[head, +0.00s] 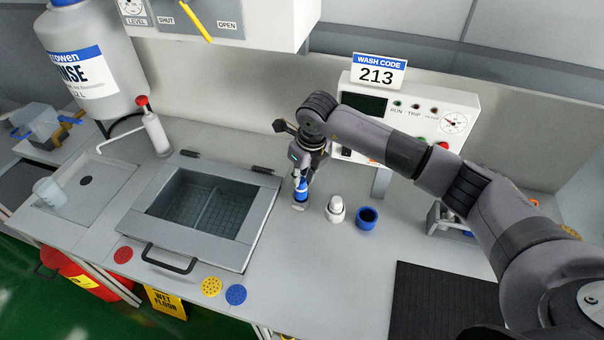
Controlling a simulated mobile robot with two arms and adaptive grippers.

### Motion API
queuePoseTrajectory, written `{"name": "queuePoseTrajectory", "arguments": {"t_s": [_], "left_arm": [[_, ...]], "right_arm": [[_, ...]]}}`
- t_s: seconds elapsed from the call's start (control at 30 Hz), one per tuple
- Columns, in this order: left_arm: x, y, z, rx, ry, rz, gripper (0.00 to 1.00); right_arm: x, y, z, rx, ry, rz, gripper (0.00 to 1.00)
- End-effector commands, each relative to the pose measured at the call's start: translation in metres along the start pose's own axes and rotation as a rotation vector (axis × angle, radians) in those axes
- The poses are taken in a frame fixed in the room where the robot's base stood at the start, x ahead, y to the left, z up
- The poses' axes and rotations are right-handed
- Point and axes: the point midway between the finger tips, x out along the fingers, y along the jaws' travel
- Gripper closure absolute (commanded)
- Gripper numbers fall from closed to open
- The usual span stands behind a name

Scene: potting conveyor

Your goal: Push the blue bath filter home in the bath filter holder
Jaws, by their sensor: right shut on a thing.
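My right gripper (303,170) points down at the bench, right of the basin. It is shut on a blue piece, which I take for the blue bath filter (301,190). The piece is upright, and its upper part is hidden by the fingers. Just under it is a small pale round base (299,207), perhaps the bath filter holder. They look close together or touching; I cannot tell how deep the blue piece sits. My left gripper is out of view.
A white capped piece (335,209) and a blue open cup (367,217) stand just right. The basin (250,233) with its handle is left. Red (123,255), yellow (211,287) and blue (236,294) discs lie along the front. A control box (455,122) stands behind.

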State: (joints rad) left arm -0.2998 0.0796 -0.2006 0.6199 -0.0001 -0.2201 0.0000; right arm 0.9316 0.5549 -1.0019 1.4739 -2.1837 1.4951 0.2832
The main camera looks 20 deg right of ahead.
Motion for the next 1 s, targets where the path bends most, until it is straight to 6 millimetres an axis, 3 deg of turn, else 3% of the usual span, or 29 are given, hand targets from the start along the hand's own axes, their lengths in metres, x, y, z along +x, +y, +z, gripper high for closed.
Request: {"name": "queuePoseTrajectory", "arguments": {"t_s": [1.0], "left_arm": [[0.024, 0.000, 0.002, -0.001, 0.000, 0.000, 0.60]], "right_arm": [[0.026, 0.000, -0.005, 0.000, -0.001, 0.000, 1.00]]}}
